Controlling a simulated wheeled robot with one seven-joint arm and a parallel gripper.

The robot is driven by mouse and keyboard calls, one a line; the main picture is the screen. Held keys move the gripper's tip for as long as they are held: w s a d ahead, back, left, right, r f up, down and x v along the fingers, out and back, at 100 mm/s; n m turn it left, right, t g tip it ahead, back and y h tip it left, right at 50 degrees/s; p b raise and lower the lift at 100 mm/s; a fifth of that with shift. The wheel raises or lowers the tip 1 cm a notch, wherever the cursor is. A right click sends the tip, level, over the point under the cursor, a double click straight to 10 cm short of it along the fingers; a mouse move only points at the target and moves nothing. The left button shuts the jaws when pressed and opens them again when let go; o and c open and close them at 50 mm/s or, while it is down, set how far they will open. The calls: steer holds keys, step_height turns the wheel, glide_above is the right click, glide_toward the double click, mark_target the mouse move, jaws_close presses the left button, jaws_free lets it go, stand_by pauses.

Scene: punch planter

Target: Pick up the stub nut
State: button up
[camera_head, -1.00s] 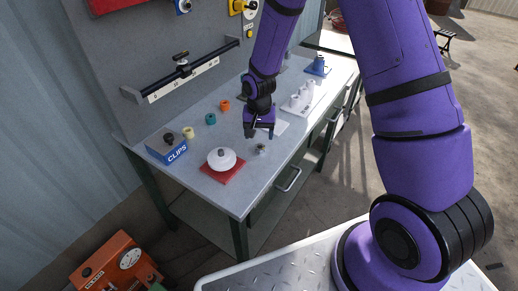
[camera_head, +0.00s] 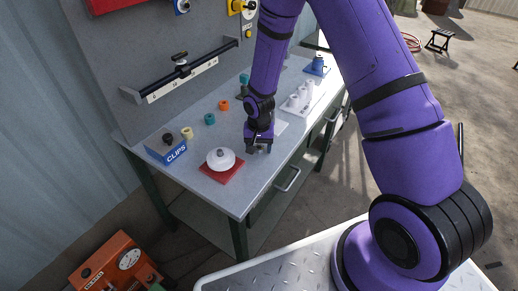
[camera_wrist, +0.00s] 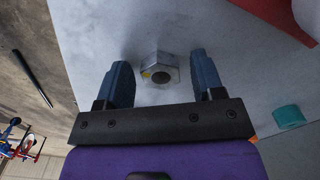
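The stub nut (camera_wrist: 160,68) is a silver hexagonal nut with a dark round bore and a small yellow mark. In the wrist view it sits on the grey bench top between the fingertips of my gripper (camera_wrist: 161,76), with a gap on each side. My gripper is open, with two dark blue fingers, and holds nothing. In the head view my gripper (camera_head: 259,147) is low over the bench near its front edge, and it mostly hides the nut.
A white round knob (camera_head: 221,159) on a red mat (camera_head: 222,176) lies to the left. A blue CLIPS box (camera_head: 166,149), a teal ring (camera_head: 210,119) and an orange ring (camera_head: 223,105) stand farther back. A white tray (camera_head: 301,105) with white pieces is to the right.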

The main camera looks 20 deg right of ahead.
steer(key=c, duration=0.8)
steer(key=shift+r, duration=0.15)
